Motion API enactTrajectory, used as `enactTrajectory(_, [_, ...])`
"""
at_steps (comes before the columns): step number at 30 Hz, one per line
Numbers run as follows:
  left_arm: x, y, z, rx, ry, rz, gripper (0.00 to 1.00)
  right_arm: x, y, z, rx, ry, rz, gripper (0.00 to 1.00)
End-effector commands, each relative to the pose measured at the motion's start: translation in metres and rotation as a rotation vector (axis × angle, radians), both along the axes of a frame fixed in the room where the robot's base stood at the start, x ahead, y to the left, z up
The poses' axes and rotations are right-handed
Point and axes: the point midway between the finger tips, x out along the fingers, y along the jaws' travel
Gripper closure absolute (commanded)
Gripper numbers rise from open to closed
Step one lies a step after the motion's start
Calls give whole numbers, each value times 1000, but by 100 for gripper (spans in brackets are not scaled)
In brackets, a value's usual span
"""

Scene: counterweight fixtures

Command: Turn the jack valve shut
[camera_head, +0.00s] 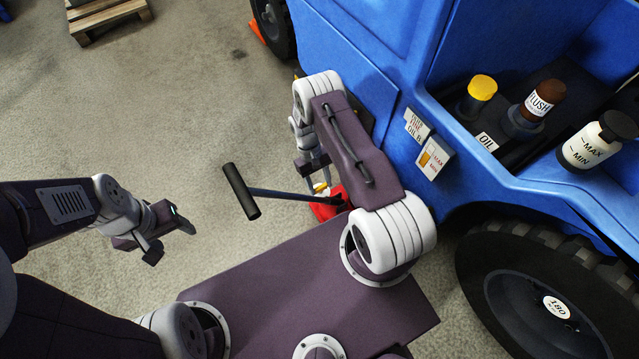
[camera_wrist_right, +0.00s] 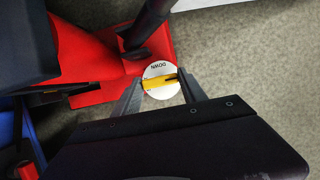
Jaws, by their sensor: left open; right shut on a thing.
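The red jack (camera_head: 325,210) stands on the floor beside the blue vehicle, partly hidden by my right arm; its red body (camera_wrist_right: 92,55) fills the upper left of the right wrist view. Its valve is a yellow bar (camera_wrist_right: 158,84) over a white round plate (camera_wrist_right: 157,70) whose lettering appears upside down and reads DOWN. My right gripper (camera_wrist_right: 161,88) is shut on the yellow valve, one finger on each side. In the head view only a bit of yellow (camera_head: 320,187) shows there. My left gripper (camera_head: 172,241) is open and empty, left of the jack.
The jack's long handle with a black grip (camera_head: 241,191) reaches left between my two grippers. The blue vehicle (camera_head: 375,55) and its wheel (camera_head: 540,290) bound the right side. A wooden pallet (camera_head: 105,18) lies at the top left; the concrete floor between is clear.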

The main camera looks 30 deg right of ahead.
Motion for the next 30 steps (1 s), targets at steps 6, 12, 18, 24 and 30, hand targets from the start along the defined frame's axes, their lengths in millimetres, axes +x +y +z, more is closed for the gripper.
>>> enactTrajectory(6, [0,0,0,0,0,0,40,0,0,0,0,1,-2,29])
enactTrajectory(12, [0,0,0,0,0,0,40,0,0,0,0,0,-1,29])
enactTrajectory(18, [0,0,20,0,0,0,40,9,1,28,0,-3,-1,29])
enactTrajectory(24, [0,0,43,0,0,0,40,26,2,68,0,-2,-1,29])
enactTrajectory(30, [0,0,50,0,0,0,40,34,2,84,-1,0,-2,29])
